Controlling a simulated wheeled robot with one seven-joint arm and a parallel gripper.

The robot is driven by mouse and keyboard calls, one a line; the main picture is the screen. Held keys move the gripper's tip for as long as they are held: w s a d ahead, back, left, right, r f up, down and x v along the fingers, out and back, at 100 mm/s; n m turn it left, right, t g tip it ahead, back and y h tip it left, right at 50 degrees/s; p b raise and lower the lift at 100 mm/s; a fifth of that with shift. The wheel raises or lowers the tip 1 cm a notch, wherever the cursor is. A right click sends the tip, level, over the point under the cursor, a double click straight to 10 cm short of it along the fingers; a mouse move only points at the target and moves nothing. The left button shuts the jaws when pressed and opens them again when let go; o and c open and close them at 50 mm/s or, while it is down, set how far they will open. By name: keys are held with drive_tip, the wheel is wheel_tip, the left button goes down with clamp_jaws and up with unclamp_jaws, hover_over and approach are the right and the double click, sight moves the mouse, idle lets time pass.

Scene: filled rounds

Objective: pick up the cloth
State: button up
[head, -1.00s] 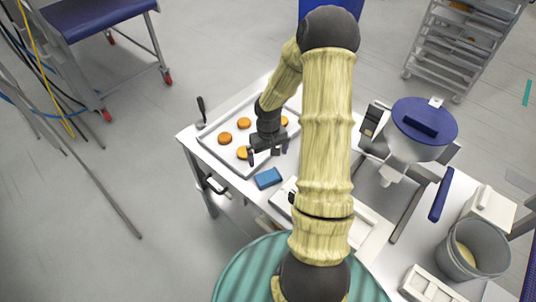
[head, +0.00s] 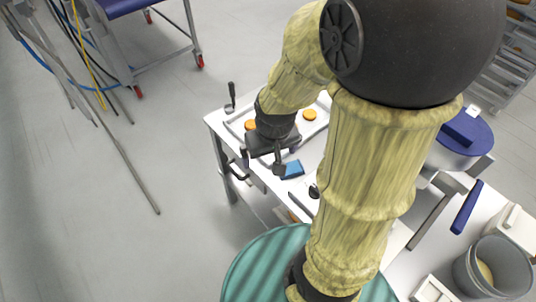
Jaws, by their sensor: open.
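The cloth (head: 293,169) is a small folded-looking blue piece lying flat on the white table, in front of the baking tray. My gripper (head: 263,162) is open and points down over the table's left part. One of its fingers overlaps the cloth's left edge in the picture. The gap in height between finger and cloth cannot be told. Nothing shows between the fingers. My arm hides much of the table to the right.
A baking tray (head: 235,126) with orange rounds (head: 309,115) lies behind my gripper, partly hidden. A dark-handled tool (head: 231,92) rests at its left corner. A blue-lidded machine (head: 463,140) and a grey bucket (head: 493,270) stand to the right.

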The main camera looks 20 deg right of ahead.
drive_tip(key=shift+s+a+r, duration=0.35)
drive_tip(key=shift+s+a, duration=0.05)
drive_tip(key=shift+s, duration=0.15)
drive_tip(key=w+d+f+b, duration=0.1)
drive_tip(key=w+d+f, duration=0.8)
drive_tip(key=d+f, duration=0.3)
drive_tip(key=shift+w+d+f+m+g+b, duration=0.2)
drive_tip(key=shift+d+m+g+b, duration=0.15)
drive_tip(key=shift+d, duration=0.55)
drive_tip(key=p, duration=0.1)
hover_over(293, 170)
wheel_tip(293, 170, down, 12)
